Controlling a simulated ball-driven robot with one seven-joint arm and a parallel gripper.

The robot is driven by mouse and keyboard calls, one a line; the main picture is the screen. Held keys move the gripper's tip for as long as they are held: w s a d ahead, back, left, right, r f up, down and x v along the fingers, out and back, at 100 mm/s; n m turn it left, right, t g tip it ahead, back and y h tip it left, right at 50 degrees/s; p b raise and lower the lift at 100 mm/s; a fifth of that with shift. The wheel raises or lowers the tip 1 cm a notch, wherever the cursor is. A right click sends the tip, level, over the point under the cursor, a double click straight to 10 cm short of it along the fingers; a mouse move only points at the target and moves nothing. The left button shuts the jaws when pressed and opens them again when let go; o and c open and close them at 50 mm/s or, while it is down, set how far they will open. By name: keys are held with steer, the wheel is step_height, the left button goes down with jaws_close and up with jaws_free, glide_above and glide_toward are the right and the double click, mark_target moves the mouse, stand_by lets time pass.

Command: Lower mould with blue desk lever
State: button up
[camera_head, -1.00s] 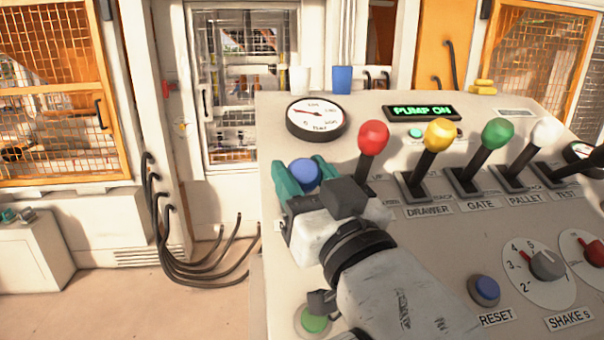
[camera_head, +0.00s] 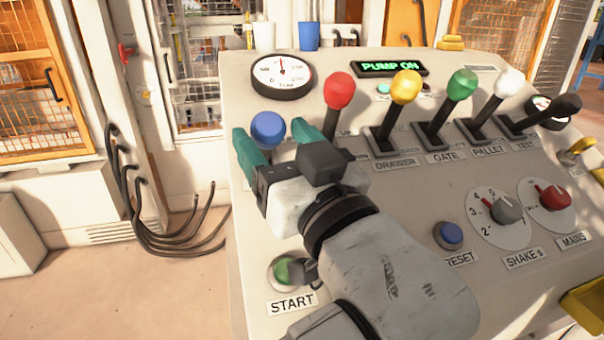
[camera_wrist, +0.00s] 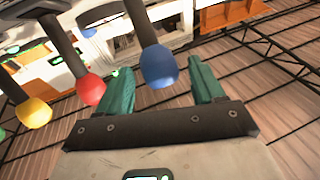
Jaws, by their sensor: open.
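The blue lever knob (camera_head: 268,127) stands at the left end of the desk's lever row. My gripper (camera_head: 278,135) is open, with its teal fingers on either side of the blue knob. In the wrist view the blue knob (camera_wrist: 159,67) hangs between the two open fingers (camera_wrist: 162,85), nearer their tips, with gaps visible beside it. The lever's shaft shows in the wrist view, while its base is hidden behind my gripper in the head view.
The red lever (camera_head: 338,92) stands close to the right finger. Yellow (camera_head: 405,87), green (camera_head: 462,85) and white (camera_head: 508,83) levers follow to the right. A gauge (camera_head: 282,75) and a lit "PUMP ON" display (camera_head: 391,68) lie behind. The START button (camera_head: 285,271) sits beneath my wrist.

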steer(key=p+v, duration=0.7)
steer(key=v, duration=0.1)
steer(key=shift+s+d+p, duration=0.15)
steer(key=shift+s+p, duration=0.1)
steer(key=shift+p, duration=0.05)
stand_by(1.1)
